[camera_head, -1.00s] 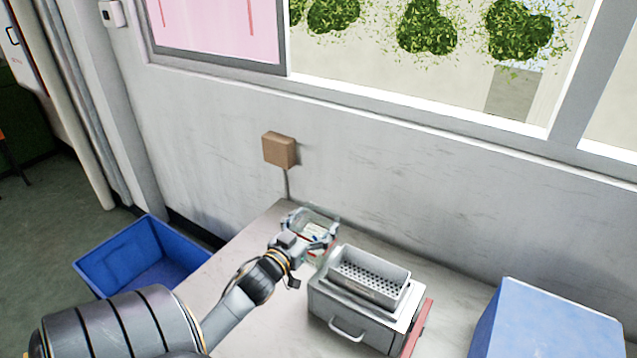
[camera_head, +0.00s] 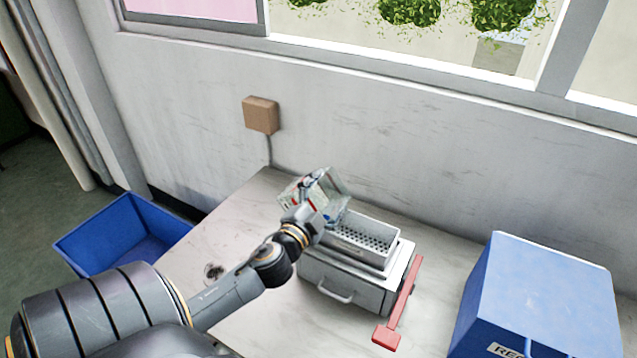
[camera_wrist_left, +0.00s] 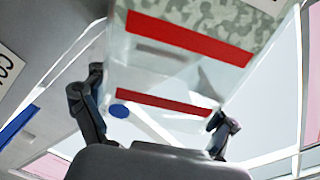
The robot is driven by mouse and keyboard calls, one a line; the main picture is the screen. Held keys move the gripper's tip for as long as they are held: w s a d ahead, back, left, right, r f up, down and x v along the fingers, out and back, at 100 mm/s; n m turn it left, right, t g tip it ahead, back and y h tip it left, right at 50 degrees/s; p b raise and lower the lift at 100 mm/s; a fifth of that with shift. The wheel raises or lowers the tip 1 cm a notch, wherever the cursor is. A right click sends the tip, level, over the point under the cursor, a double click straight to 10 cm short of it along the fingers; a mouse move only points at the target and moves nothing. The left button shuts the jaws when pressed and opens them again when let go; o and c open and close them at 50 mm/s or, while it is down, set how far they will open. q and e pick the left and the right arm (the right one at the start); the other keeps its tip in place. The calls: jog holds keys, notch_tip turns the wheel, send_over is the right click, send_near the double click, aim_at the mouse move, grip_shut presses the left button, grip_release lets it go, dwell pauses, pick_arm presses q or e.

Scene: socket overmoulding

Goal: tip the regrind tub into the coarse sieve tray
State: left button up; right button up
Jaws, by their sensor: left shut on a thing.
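The regrind tub (camera_head: 334,190) is a clear box with red bands, tilted in the head view above the left end of the sieve tray. My left gripper (camera_head: 312,207) is shut on it from the near-left side. In the left wrist view, the tub (camera_wrist_left: 165,75) fills the middle, between the two fingers of my left gripper (camera_wrist_left: 155,118). I cannot tell how much it holds. The coarse sieve tray (camera_head: 362,252) is a pale rectangular tray with a perforated floor. Its visible floor looks bare; its left end is partly hidden by the tub and gripper. My right gripper is not in view.
The tray sits on a grey box (camera_head: 338,277) with a front handle. A red bar-shaped item (camera_head: 402,305) lies to its right. A blue box (camera_head: 540,290) stands at the right and a blue bin (camera_head: 80,254) left of the table. The wall (camera_head: 420,170) is close behind.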

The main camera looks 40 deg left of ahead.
pick_arm(q)
jog(key=d, duration=0.1)
jog(key=d+r+m+p, duration=0.1)
jog(key=d+m, duration=0.1)
jog(key=shift+w+r, duration=0.15)
jog(key=shift+w, duration=0.25)
jog(key=shift+w+d+r+m+p, duration=0.1)
jog(key=shift+d+r+m+p, duration=0.05)
jog(key=shift+m+p, duration=0.45)
jog(key=shift+d+r+m+p, duration=0.15)
jog(key=shift+m+p, duration=0.35)
jog(key=shift+m, duration=0.1)
jog(key=shift+w+d+r+m+p, duration=0.1)
jog(key=shift+d+m+p, duration=0.35)
jog(key=shift+m, duration=0.55)
jog(key=shift+w+d+r+m+p, duration=0.1)
jog(key=shift+d+m+p, duration=0.15)
jog(key=shift+m+p, duration=0.55)
jog(key=shift+d+m+p, duration=0.25)
jog(key=shift+d+m, duration=0.1)
jog(key=shift+m, duration=0.85)
